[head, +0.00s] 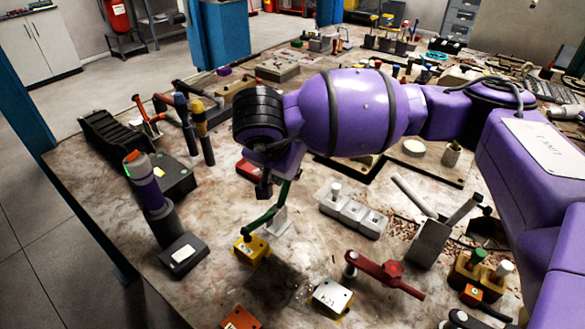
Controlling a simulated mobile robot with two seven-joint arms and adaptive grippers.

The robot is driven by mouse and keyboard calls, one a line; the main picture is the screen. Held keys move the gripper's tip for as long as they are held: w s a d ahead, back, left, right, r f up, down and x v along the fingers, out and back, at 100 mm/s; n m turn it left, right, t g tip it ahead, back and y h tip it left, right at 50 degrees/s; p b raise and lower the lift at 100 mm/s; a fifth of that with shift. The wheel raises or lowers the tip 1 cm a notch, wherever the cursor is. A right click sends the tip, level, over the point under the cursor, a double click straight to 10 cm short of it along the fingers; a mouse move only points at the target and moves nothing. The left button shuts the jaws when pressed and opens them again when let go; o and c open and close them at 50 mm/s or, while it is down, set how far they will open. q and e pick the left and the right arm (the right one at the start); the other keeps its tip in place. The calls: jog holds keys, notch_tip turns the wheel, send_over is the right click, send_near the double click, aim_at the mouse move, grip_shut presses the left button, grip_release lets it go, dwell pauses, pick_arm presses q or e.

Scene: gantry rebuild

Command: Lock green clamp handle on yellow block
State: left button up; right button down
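The yellow block (251,251) sits on the worktable, left of the picture's middle. The green clamp handle (262,220) rises from it and slants up to the right, towards my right gripper. My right gripper (268,188) hangs from the purple arm that comes in from the right. It is just above the handle's upper end; I cannot tell if they touch. Its fingers are small and dark and partly hidden by the wrist, so their opening does not show. A pale bracket (277,221) stands beside the handle. My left gripper is not in view.
A red clamp handle (383,272) and a white block (331,298) are at the front right. An orange block (240,318) lies at the front edge. A dark upright cylinder (163,222) stands to the left.

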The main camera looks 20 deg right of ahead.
jog(key=shift+s+a+h, duration=0.2)
jog(key=shift+h, duration=0.2)
jog(key=c, duration=1.7)
grip_release()
jog(key=shift+r, duration=0.1)
jog(key=shift+s+v, duration=0.1)
jog(key=shift+v, duration=2.9)
jog(key=shift+s+v, duration=0.15)
jog(key=shift+v, duration=2.85)
